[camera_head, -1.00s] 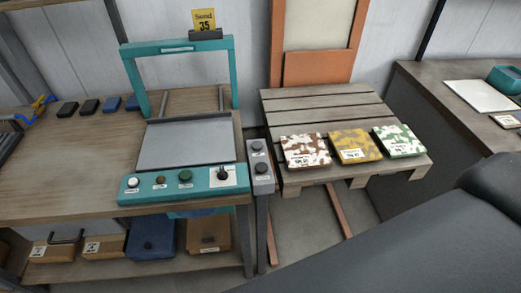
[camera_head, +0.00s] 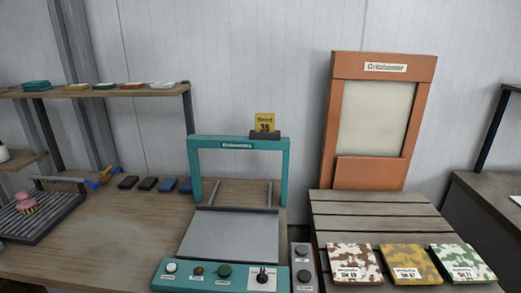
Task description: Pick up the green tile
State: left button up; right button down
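A green and white camouflage tile (camera_head: 463,262) with a white label lies at the front right of the slatted wooden pallet (camera_head: 365,209). A yellow-brown camouflage tile (camera_head: 409,263) lies to its left, and a brown and white camouflage tile (camera_head: 353,263) lies further left. The three lie in a row with small gaps. On the upper left shelf are a teal stack (camera_head: 36,86) and a green-edged tile (camera_head: 104,86). Neither of my grippers is in view.
A teal-framed machine (camera_head: 236,205) with a control panel stands on the wooden bench (camera_head: 105,225) left of the pallet. An orange framed panel (camera_head: 382,120) stands behind the pallet. A dark rack (camera_head: 38,216) with a pink brush (camera_head: 25,203) is at left.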

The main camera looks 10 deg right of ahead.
aim_at(461, 263)
jog(key=l+z, duration=0.1)
jog(key=z, duration=0.4)
jog(key=i+l+z, duration=0.1)
jog(key=z, duration=0.35)
jog(key=l+z, duration=0.1)
jog(key=z, duration=0.4)
